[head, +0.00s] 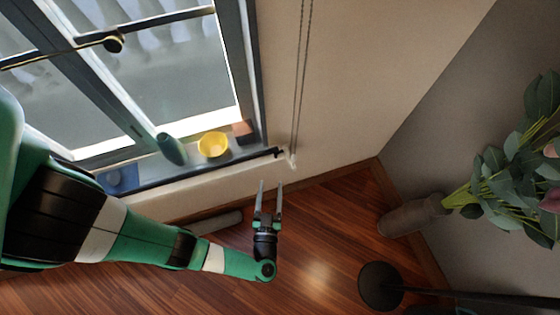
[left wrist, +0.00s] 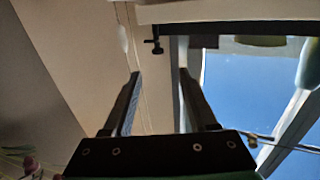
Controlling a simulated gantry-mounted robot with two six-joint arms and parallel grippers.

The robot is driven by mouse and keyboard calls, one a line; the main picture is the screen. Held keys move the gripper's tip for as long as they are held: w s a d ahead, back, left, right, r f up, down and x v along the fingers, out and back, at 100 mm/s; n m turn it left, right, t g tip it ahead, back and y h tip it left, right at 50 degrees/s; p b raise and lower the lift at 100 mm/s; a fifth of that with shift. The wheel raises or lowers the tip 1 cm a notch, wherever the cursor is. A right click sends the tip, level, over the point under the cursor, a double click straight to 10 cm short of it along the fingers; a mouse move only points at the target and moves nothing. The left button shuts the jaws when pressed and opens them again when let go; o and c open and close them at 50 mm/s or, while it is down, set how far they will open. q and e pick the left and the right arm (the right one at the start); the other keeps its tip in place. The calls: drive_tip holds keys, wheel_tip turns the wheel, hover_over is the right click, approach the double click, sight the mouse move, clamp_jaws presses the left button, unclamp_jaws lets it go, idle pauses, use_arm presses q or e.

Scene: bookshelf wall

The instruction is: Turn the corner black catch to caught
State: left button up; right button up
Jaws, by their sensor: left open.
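The small black catch (head: 278,152) is at the right end of the window sill, by the corner of the window frame, next to the hanging cords. It also shows in the left wrist view (left wrist: 154,45), dark against the pale wall, beyond the fingertips and between their lines. Its exact turn is too small to tell. My left gripper (head: 270,184) is open and empty, a little below the catch in the head view and apart from it. Its two fingers also show in the left wrist view (left wrist: 159,74). My right gripper is not in view.
A yellow bowl (head: 212,145), a grey-green vase (head: 171,149) and a brown block (head: 242,131) stand on the sill. Thin cords (head: 299,80) hang beside the catch. A potted plant (head: 520,165) is at right. The wooden floor (head: 310,245) is mostly clear.

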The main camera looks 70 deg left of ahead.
sight(275, 153)
use_arm(q)
drive_tip(key=b+x, duration=0.2)
drive_tip(key=x, duration=0.9)
drive_tip(key=shift+w+d, duration=0.1)
drive_tip(key=shift+w, duration=0.05)
drive_tip(key=shift+w+a+r+b, duration=0.2)
drive_tip(key=shift+w+a+b, duration=0.1)
drive_tip(key=shift+a, duration=0.1)
clamp_jaws()
